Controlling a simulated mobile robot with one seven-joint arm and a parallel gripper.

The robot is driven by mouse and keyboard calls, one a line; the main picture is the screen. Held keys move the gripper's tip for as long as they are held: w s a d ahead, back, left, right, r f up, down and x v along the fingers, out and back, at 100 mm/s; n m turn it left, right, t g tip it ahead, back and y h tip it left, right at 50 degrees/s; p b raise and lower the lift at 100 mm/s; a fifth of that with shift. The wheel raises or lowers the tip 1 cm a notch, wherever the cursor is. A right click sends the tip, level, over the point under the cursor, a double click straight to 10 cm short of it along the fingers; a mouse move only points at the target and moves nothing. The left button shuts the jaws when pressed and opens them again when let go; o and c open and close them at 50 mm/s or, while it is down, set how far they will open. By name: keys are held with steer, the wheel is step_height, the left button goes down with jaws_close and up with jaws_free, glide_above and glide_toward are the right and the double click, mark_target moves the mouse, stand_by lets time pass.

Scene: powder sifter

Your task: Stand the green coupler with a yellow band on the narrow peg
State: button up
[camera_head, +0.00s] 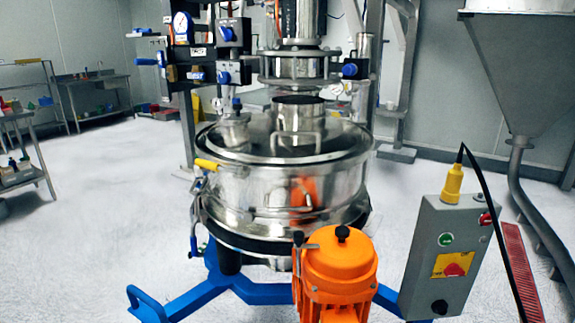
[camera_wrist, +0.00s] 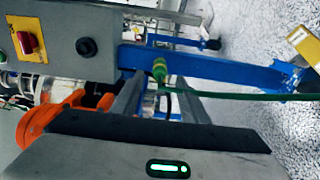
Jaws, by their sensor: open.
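The green coupler with a yellow band (camera_wrist: 160,71) shows in the wrist view near the middle, in front of a blue beam. A green line (camera_wrist: 240,96) runs off to the right from close by it. My gripper (camera_wrist: 158,86) is open, its grey fingers pointing up the picture toward the coupler. The coupler appears in line with the gap between the fingers; I cannot tell how far beyond the tips it is. I cannot make out the narrow peg in either view. My gripper and the coupler cannot be made out in the head view.
The steel sifter (camera_head: 270,180) stands on a blue frame (camera_head: 200,295). An orange motor (camera_head: 340,262) is in front. A grey control box (camera_head: 445,255) with a yellow plug (camera_head: 452,184) and black cable stands right; the box also shows in the wrist view (camera_wrist: 60,38).

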steer(key=w+b, duration=0.1)
steer(key=w, duration=0.7)
steer(key=shift+w, duration=0.1)
stand_by(1.1)
jaws_close()
steer(key=s, duration=0.6)
stand_by(1.0)
steer(key=shift+s, duration=0.15)
